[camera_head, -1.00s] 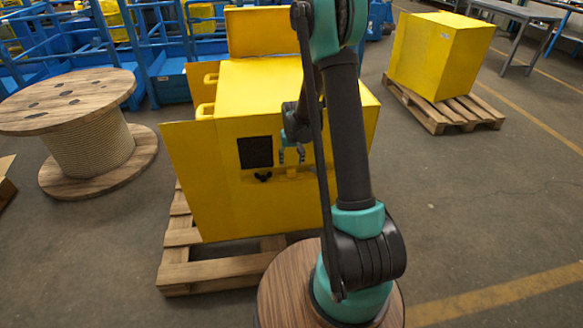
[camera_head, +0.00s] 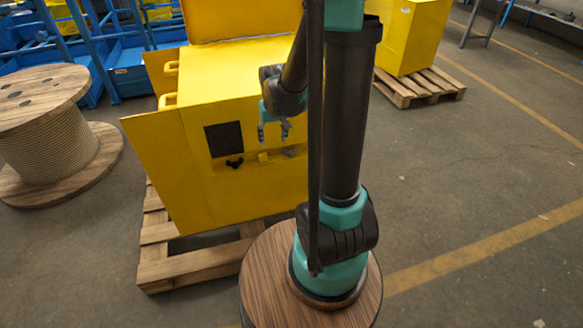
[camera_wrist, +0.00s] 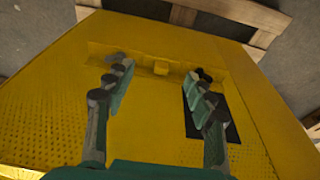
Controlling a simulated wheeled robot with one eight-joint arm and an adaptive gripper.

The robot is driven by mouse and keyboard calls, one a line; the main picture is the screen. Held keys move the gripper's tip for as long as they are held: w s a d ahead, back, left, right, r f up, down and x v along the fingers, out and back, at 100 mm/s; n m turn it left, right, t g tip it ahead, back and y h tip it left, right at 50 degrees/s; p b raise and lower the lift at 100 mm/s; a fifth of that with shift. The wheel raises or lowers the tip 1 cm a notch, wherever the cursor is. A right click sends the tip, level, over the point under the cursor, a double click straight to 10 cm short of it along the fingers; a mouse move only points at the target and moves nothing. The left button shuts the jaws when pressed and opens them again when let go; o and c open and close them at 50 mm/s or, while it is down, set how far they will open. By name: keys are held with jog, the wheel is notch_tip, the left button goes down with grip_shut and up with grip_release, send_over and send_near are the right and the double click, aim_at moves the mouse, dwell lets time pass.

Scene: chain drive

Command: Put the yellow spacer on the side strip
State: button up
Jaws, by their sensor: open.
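The yellow spacer (camera_head: 263,156) is a small block on the front of the large yellow housing (camera_head: 195,190), right of a black knob-like part (camera_head: 235,163). In the wrist view the spacer (camera_wrist: 161,68) sits on a long narrow yellow strip or ledge (camera_wrist: 183,70). I cannot tell whether this is the side strip. My gripper (camera_head: 273,133) is open and empty, just above and in front of the spacer. In the wrist view its spread fingers (camera_wrist: 158,80) frame the spacer without visible contact.
A black square panel (camera_head: 223,139) is on the housing front. The housing stands on a wooden pallet (camera_head: 180,268). A wooden cable reel (camera_head: 50,150) stands at left, and another yellow box (camera_head: 410,35) on a pallet is at back right. The floor at right is clear.

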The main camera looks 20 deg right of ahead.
jog(key=s+d+t, duration=0.1)
jog(key=s+d, duration=0.1)
jog(key=s, duration=1.5)
jog(key=shift+s, duration=0.2)
jog(key=shift+a, duration=0.1)
jog(key=shift+c, duration=0.5)
